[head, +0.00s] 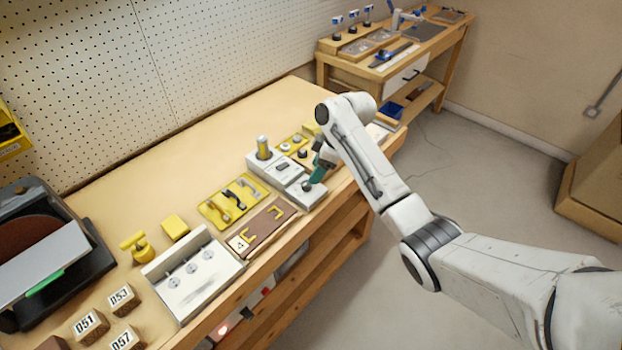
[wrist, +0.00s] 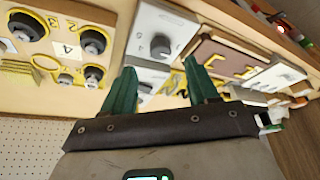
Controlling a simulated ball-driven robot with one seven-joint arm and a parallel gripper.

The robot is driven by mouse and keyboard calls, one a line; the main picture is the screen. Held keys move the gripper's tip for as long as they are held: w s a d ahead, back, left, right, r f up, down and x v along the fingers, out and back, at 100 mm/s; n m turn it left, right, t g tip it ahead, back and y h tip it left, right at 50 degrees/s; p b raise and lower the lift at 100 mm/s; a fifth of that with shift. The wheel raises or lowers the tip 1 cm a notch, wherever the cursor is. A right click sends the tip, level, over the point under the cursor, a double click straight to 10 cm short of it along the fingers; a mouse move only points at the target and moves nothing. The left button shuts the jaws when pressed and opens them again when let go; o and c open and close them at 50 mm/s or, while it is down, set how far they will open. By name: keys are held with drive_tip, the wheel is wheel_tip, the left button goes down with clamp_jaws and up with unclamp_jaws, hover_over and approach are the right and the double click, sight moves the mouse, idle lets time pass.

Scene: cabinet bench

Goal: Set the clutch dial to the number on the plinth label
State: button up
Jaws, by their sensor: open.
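A dark round dial knob (wrist: 160,46) sits on a pale grey plate with small marks around it in the wrist view. The same knob (head: 306,184) shows on a small grey block near the bench's front edge. The dial's pointer and marks are too small to read. My gripper (wrist: 160,66) is open, with its teal fingers apart and the knob showing beyond the gap between their tips. In the head view my gripper (head: 318,174) is close above the knob. A white label (wrist: 68,50) reading 4 lies left of the dial; I cannot tell whether it is the plinth label.
Several dark knobs in yellow outlines (wrist: 93,40) stand left of the dial. A brown board (head: 268,226) with yellow shapes and a yellow hook panel (head: 233,201) lie to its left. A grey box (head: 279,169) with an upright yellow cylinder (head: 263,146) stands just behind.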

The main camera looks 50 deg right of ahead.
sight(307, 183)
drive_tip(key=shift+x, duration=3.05)
drive_tip(key=shift+a, duration=0.1)
drive_tip(key=c, duration=1)
